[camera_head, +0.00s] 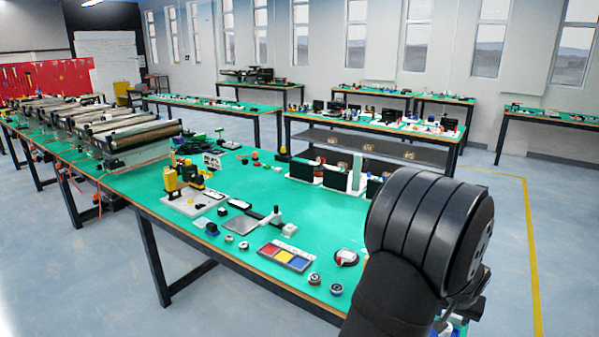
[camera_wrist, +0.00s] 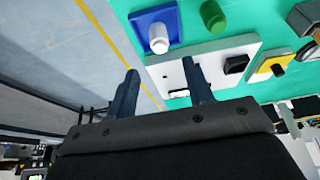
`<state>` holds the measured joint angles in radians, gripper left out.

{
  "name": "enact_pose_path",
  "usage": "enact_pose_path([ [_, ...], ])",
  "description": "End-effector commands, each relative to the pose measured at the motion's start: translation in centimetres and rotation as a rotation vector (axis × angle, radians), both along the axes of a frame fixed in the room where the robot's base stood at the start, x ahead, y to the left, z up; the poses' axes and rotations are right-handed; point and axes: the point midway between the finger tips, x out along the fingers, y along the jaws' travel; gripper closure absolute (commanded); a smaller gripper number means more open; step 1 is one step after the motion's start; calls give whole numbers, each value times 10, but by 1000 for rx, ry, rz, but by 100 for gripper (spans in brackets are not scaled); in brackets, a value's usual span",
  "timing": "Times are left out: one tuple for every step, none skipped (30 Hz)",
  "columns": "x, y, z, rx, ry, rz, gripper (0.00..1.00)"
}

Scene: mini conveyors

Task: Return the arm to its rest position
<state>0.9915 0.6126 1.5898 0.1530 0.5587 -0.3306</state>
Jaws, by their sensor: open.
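My arm shows as a large dark grey joint at the right of the head view, over the near right end of the green table (camera_head: 150,200). In the head view my gripper is mostly hidden behind that joint. In the wrist view my gripper (camera_wrist: 158,92) has its two dark blue fingers wide apart, with nothing between them. Beyond the fingers the wrist view shows a white plate (camera_wrist: 215,62) on the green table top and the grey floor to the left. The fingers look apart from the things on the table.
The wrist view shows a blue tile with a white knob (camera_wrist: 159,37), a green cylinder (camera_wrist: 213,18) and a yellow piece (camera_wrist: 272,62) near the fingers. In the head view, a color tray (camera_head: 286,256) lies left of my arm, and mini conveyors (camera_head: 125,135) stand at the left.

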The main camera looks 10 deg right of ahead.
Motion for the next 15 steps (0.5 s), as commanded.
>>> enact_pose_path([
  [2, -2, -10, 3, 1, 0, 53],
  [4, -4, -14, 3, 1, 0, 53],
  [6, -6, -20, 1, 1, 0, 53],
  [7, -7, -25, 1, 1, 0, 53],
  [8, -8, -30, 2, 2, 0, 53],
  [10, -10, -36, 2, 2, -1, 53],
  [12, -11, -41, 2, 2, -1, 53],
  [13, -13, -45, 2, 1, -1, 53],
  [15, -14, -51, 2, 2, -1, 53],
  [16, -16, -55, 2, 1, -1, 53],
  [18, -17, -60, 2, 1, -1, 53],
  [19, -19, -66, 2, 1, -1, 53],
  [20, -20, -69, 2, 1, -1, 53],
  [20, -20, -72, 2, 1, -1, 53],
  [21, -21, -59, -5, -2, -1, 53],
])
